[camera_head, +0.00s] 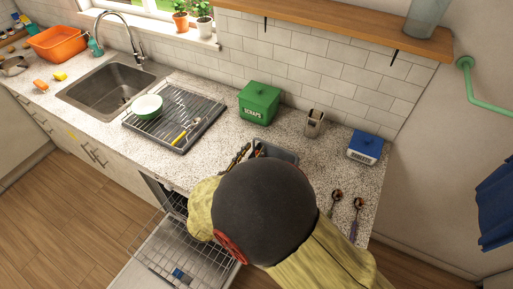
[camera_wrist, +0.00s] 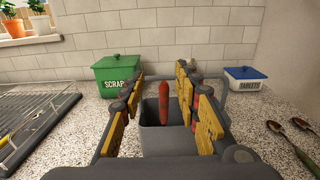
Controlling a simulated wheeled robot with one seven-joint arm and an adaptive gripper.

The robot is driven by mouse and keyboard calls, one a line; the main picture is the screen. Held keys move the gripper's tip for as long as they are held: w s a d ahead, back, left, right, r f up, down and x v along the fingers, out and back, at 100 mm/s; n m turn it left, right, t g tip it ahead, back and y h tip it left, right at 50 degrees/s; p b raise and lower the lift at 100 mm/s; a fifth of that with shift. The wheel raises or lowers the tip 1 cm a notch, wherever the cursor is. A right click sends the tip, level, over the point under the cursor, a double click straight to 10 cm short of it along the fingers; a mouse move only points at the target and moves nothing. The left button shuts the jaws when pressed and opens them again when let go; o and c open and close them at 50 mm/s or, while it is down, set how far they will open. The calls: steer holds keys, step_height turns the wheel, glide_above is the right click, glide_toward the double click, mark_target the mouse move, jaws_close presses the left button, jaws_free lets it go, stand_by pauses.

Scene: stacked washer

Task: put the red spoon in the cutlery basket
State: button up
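The red spoon shows as a red handle (camera_wrist: 163,103) standing nearly upright in the grey cutlery basket (camera_wrist: 153,141) in the wrist view. Its lower end is hidden inside the basket. My gripper (camera_wrist: 160,105) is open, with its yellow-padded fingers apart on either side of the handle and visible gaps between. In the head view, part of the basket's rim (camera_head: 282,152) shows on the counter behind my arm.
A green scraps bin (camera_head: 259,103), a metal cup (camera_head: 314,122) and a blue-and-white tablets box (camera_head: 365,147) stand along the wall. Two dark spoons (camera_head: 336,197) (camera_head: 357,206) lie at right. A drying rack (camera_head: 178,118) is left; an open dishwasher rack (camera_head: 183,255) is below.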

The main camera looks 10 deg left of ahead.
steer(key=v, duration=0.9)
steer(key=shift+s, duration=0.1)
stand_by(0.6)
steer(key=s+d+f+m+g+h, duration=0.1)
steer(key=s+d+f+m+g, duration=0.2)
steer(key=s+d+m+g, duration=0.4)
steer(key=s+d+f+m+g, duration=0.35)
steer(key=d+m+g, duration=0.25)
steer(key=d+m, duration=0.3)
steer(key=s+d+r+m+t+y+b, duration=0.1)
steer(key=d+r+m+y, duration=0.5)
steer(key=d+r+m, duration=0.9)
step_height(320, 180, up, 3)
steer(key=shift+s+d+m+t+y+b, duration=0.3)
steer(key=shift+s+d+m+y+b, duration=0.1)
steer(key=shift+s+m+b, duration=0.2)
